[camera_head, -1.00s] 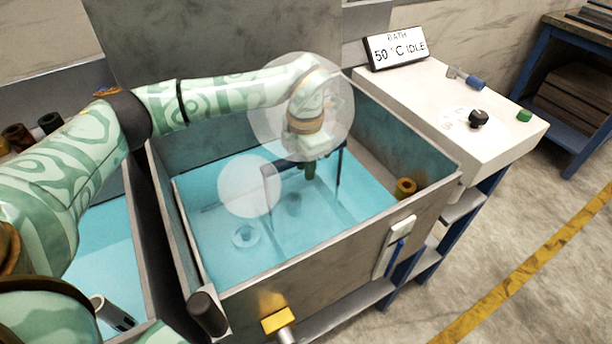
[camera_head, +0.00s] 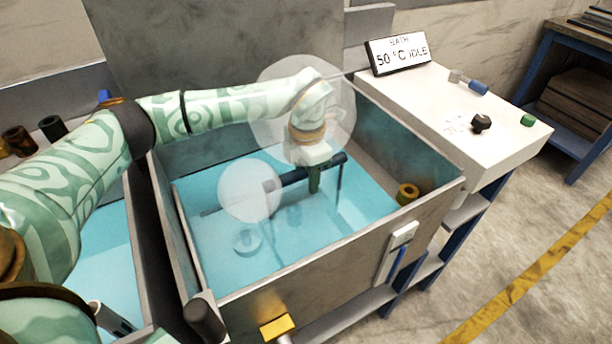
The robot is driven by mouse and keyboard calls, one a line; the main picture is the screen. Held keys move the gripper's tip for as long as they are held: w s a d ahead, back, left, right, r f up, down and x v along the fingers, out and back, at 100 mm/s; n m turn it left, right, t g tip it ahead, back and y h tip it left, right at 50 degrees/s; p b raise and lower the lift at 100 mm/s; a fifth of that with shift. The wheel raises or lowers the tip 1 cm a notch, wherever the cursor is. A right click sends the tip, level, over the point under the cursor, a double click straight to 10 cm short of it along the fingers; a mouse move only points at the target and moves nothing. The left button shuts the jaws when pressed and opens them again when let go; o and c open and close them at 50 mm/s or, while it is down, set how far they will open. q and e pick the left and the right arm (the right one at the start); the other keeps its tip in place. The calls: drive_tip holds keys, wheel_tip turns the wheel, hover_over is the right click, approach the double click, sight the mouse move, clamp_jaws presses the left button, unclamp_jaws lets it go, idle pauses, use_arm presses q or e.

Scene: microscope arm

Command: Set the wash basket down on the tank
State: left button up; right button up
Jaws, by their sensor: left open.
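The wash basket shows by its dark blue handle bar (camera_head: 330,164) and thin uprights, inside the tank (camera_head: 330,268) of pale blue liquid. Its lower part is under the liquid and hard to make out, so I cannot tell what it rests on. My left gripper (camera_head: 314,180) reaches in from the left over the tank and is open at the middle of the handle bar. One green finger hangs in front of the bar; the other is hidden. Pale see-through round patches blur the wrist and the handle's left end. My right gripper is not in view.
A second liquid-filled tank (camera_head: 106,262) lies left, partly behind my arm. A white bench (camera_head: 440,110) at right bears a bath sign (camera_head: 398,53) reading 50 °C IDLE, a black knob (camera_head: 481,122) and small parts. A brown ring-shaped part (camera_head: 407,193) sits at the tank's right inner side.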

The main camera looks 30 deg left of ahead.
use_arm(q)
wheel_tip(320, 180, up, 11)
drive_tip(key=p, duration=0.3)
drive_tip(key=shift+p, duration=0.3)
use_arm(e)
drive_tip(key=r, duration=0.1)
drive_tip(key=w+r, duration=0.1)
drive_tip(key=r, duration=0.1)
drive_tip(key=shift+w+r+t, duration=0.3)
